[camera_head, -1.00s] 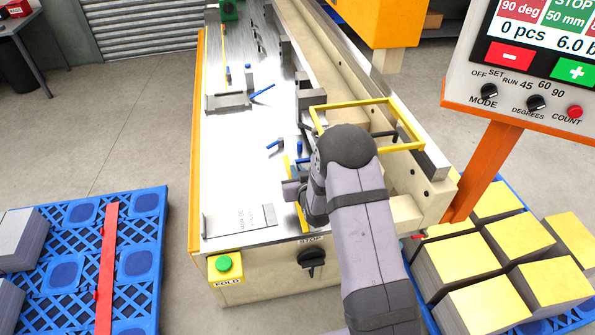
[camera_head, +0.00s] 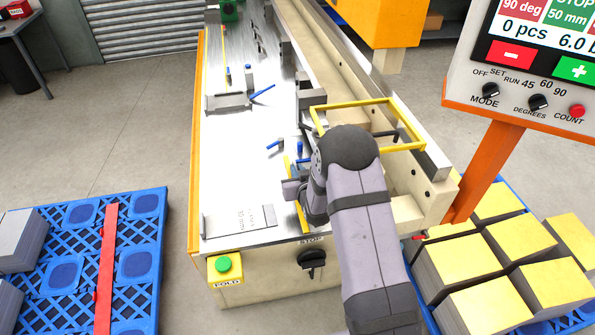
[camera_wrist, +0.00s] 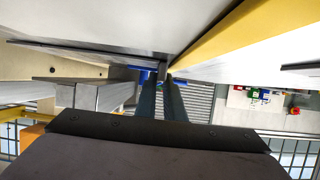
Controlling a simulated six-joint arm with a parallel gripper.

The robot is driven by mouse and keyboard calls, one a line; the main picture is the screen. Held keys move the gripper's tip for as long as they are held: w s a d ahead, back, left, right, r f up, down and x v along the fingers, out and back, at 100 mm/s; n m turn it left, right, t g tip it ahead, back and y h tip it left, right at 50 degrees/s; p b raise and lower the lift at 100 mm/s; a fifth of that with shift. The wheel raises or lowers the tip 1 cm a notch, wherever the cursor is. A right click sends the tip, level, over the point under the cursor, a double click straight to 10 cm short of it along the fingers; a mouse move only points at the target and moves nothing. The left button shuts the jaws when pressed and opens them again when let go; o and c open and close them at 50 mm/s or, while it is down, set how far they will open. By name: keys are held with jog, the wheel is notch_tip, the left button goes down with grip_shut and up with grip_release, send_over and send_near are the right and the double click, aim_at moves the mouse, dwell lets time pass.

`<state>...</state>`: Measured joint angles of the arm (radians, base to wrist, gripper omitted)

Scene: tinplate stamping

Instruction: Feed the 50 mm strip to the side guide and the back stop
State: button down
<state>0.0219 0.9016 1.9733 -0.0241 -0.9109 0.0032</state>
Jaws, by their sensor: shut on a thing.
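A narrow yellow strip (camera_head: 303,219) shows at the right side of the bright machine table (camera_head: 235,170), partly hidden by my arm. In the wrist view a yellow band (camera_wrist: 225,38) runs from the fingertips to the upper right. My gripper (camera_head: 292,190) is low over the table. Its fingers (camera_wrist: 166,78) are shut at the yellow band's near end; the grip itself is small and dark. A grey bar (camera_head: 226,103) with blue levers lies across the table farther back; it looks like the back stop. A thin grey upright (camera_head: 204,225) stands at the front left; I cannot tell if it is the side guide.
A yellow guard frame (camera_head: 390,148) stands right of my arm. The green FOLD button (camera_head: 223,264) and black STOP knob (camera_head: 312,259) are on the machine's front. A blue pallet (camera_head: 140,262) stands left, and yellow-topped stacks (camera_head: 482,295) stand right. The table's left side is mostly clear.

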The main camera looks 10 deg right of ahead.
jog(key=shift+a+b, duration=0.25)
jog(key=shift+b, duration=0.25)
dwell(1.8)
jog(key=c, duration=1.8)
grip_release()
jog(key=shift+o, duration=0.2)
jog(key=shift+s, duration=0.1)
jog(key=shift+b+v, duration=1.2)
jog(key=shift+v, duration=2.4)
jog(key=shift+r, duration=0.1)
